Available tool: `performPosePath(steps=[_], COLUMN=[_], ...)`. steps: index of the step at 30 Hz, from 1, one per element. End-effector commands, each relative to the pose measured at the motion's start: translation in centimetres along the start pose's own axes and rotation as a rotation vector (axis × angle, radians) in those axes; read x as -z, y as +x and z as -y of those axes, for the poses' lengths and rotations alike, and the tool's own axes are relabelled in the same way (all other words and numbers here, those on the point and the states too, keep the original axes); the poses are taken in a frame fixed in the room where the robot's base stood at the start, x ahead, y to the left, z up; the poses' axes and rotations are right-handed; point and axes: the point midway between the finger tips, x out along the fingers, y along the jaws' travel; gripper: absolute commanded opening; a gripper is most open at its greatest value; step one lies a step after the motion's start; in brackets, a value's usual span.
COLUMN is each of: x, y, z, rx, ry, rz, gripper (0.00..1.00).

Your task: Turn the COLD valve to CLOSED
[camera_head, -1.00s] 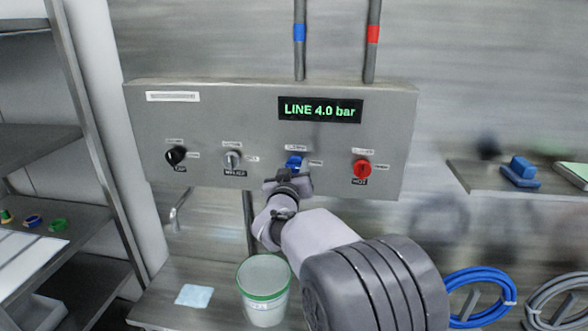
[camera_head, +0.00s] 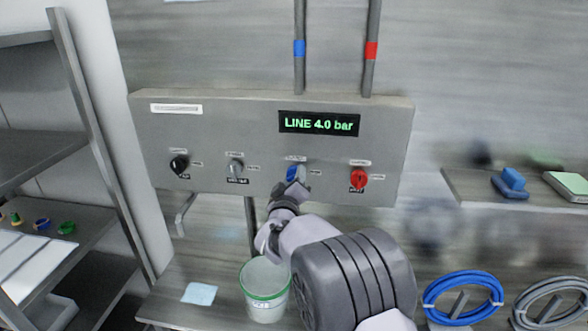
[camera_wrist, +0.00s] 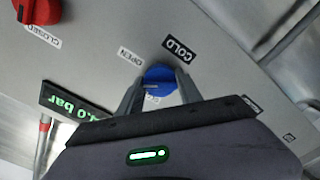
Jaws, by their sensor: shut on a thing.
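The COLD valve is a blue knob (camera_head: 293,173) on the grey panel (camera_head: 212,130), between a grey knob and a red knob. My gripper (camera_head: 292,184) is at it and partly covers it in the head view. In the wrist view the two fingers (camera_wrist: 158,88) are shut on the sides of the blue knob (camera_wrist: 158,76). The COLD label (camera_wrist: 180,49) and an OPEN label (camera_wrist: 130,57) show beside the knob there. The label on its other side is mostly hidden by my gripper, so I cannot read the knob's setting surely.
The red knob (camera_head: 359,179) sits right of the blue one, the grey knob (camera_head: 236,168) and black knob (camera_head: 179,165) left. The display (camera_head: 319,123) reads LINE 4.0 bar. A green-rimmed bucket (camera_head: 265,299) stands below, with a pale blue cloth (camera_head: 199,293) beside it.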

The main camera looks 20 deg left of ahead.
Motion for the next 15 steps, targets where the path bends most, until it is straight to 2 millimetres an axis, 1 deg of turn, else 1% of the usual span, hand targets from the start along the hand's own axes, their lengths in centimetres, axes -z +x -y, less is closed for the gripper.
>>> performPosePath(steps=[1,15], x=[0.26,0.2], y=[0.0,0.0], z=[-0.29,-0.21], rx=[0.001,0.001], ry=[-0.04,-0.487], rz=[0.001,0.0], gripper=[0.02,0.02])
